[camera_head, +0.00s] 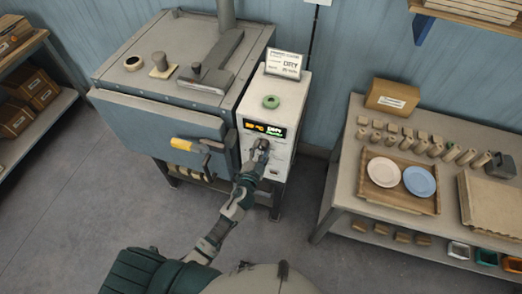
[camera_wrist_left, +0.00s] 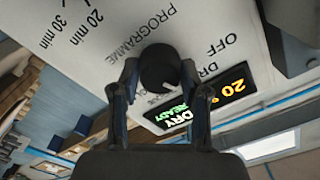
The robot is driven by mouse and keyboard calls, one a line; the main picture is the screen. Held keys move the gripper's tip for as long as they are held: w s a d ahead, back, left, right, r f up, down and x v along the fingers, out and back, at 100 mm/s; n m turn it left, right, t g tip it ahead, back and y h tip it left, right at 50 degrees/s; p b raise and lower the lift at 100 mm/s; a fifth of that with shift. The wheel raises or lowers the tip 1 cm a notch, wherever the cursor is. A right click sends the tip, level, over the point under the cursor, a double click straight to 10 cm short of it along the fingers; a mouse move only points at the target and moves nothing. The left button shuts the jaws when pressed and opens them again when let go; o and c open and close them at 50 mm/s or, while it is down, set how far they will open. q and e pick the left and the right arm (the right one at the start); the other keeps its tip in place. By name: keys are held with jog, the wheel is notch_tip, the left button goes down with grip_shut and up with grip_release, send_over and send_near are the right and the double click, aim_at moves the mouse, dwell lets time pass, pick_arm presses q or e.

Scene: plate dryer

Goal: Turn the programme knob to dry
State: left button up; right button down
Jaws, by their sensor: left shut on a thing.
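The white control panel (camera_head: 285,100) stands at the right side of the grey dryer (camera_head: 175,75). The black programme knob (camera_wrist_left: 160,68) shows in the left wrist view between the two fingers of my left gripper (camera_wrist_left: 160,82). The fingers are shut on it from both sides. A small pale mark on the knob points down and right, near the partly covered lettering. "OFF" and part of "DR" are printed beside it. The lit display (camera_wrist_left: 205,100) reads "DRY READY" in green and a partly cut "20" in orange. In the head view my left gripper (camera_head: 261,146) covers the knob.
A green button (camera_head: 271,102) and a card reading "DRY" (camera_head: 287,65) are on top of the panel. The dryer's yellow handle (camera_head: 182,143) is left of my left arm. At right, a table (camera_head: 350,160) bears a tray with a white plate (camera_head: 383,172) and a blue plate (camera_head: 419,182).

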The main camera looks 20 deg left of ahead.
pick_arm(q)
jog(key=o, duration=1.2)
jog(key=shift+c, duration=0.2)
jog(key=s, duration=1.2)
jog(key=shift+a+f, duration=0.1)
jog(key=s+f+n+g+b, duration=0.1)
jog(key=s+f+g, duration=0.2)
jog(key=f, duration=0.8)
jog(key=s+f+n+g, duration=0.1)
jog(key=s+f+g, duration=0.15)
jog(key=f, duration=0.95)
jog(key=s+f+g+b, duration=0.1)
jog(key=s+f+g, duration=0.25)
jog(key=f, duration=0.75)
jog(key=s+a+f+n+g, duration=0.1)
jog(key=s+a+f+g, duration=0.1)
jog(key=s+f, duration=0.5)
jog(key=s+a+f+n+g, duration=0.1)
jog(key=s+a+f+g, duration=0.2)
jog(key=s+f, duration=0.4)
jog(key=s+a+f+n+g, duration=0.2)
jog(key=s+f, duration=0.5)
jog(key=s, duration=1)
jog(key=shift+a+g+y+b, duration=0.3)
jog(key=shift+a+g+b, duration=0.15)
jog(key=shift+a+g, duration=0.05)
